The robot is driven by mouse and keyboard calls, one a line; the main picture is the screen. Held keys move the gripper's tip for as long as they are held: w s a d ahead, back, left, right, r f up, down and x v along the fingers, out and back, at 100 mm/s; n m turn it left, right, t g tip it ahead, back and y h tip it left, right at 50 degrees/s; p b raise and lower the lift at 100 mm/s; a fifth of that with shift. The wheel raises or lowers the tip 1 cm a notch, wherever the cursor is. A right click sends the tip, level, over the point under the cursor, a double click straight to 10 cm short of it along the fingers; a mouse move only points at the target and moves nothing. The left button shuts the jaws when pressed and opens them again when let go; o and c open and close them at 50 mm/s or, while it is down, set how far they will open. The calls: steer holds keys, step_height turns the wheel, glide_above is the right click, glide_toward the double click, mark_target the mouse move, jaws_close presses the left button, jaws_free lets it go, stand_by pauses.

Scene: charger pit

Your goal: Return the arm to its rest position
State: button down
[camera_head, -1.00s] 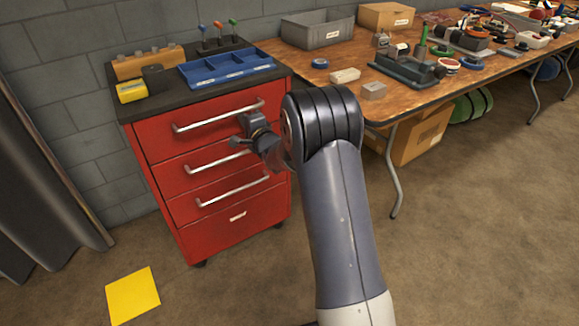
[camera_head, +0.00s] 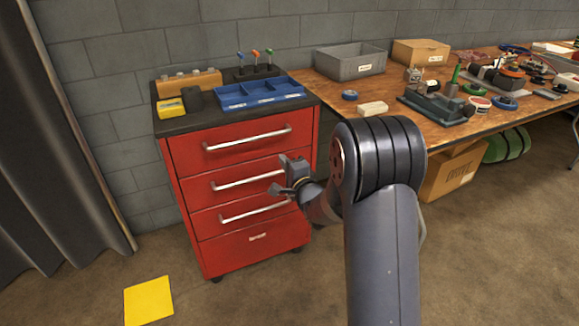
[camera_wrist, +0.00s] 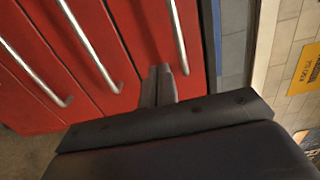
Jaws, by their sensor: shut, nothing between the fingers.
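My arm (camera_head: 383,255) rises from the bottom of the head view and bends at a thick dark joint (camera_head: 385,160). My gripper (camera_head: 280,189) shows left of that joint, in front of the red drawer cabinet (camera_head: 205,240). In the wrist view, my gripper's fingers (camera_wrist: 160,84) are close together with nothing between them. They point toward the red drawer fronts (camera_wrist: 115,45). I cannot tell the exact gap between fingers and cabinet. All drawers look closed.
A wooden workbench (camera_head: 345,86) crowded with tools stands to the right, with a cardboard box (camera_head: 450,178) beneath. A blue tray (camera_head: 250,95) sits on the cabinet. A dark curtain (camera_head: 60,150) hangs at left. A yellow floor square (camera_head: 148,300) lies front left on otherwise open floor.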

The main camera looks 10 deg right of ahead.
steer(key=shift+v, duration=1.35)
